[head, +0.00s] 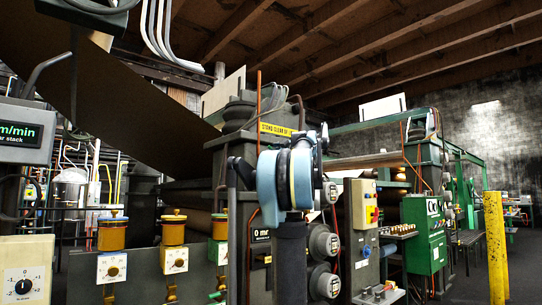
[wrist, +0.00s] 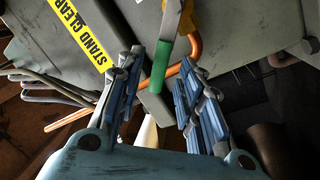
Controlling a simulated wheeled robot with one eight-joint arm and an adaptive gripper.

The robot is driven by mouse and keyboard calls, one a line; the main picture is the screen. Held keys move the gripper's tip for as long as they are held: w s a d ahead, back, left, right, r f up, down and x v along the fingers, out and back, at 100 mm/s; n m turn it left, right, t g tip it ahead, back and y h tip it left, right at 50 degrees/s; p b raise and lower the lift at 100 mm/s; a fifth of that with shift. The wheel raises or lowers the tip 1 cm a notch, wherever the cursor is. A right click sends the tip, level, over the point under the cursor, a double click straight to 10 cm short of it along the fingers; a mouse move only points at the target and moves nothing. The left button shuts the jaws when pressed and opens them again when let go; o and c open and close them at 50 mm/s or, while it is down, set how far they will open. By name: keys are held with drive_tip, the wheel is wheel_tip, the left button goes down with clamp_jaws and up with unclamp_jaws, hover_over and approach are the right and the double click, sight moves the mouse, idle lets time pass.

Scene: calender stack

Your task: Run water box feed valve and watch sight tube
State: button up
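My gripper (wrist: 160,62) is open in the wrist view, its blue-padded fingers spread apart. Between and just beyond the fingertips is a lever with a green grip (wrist: 161,66), beside an orange pipe (wrist: 187,58) on a grey machine housing. No object is clamped between the fingers. I cannot tell if the lever is the water box feed valve. In the head view, my blue arm end stands in front of the machine and hides part of it; the green lever cannot be made out there. No sight tube can be identified with certainty.
A yellow "STAND CLEAR" label (head: 275,129) marks the machine housing. Amber cups with brass lids (head: 174,229) stand on the front panel at left. A green control cabinet (head: 424,232) and a yellow post (head: 496,247) are at right. Dark floor shows around the post.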

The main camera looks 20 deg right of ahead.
drive_tip(key=v, duration=0.8)
drive_tip(key=shift+s, duration=0.25)
idle(7.0)
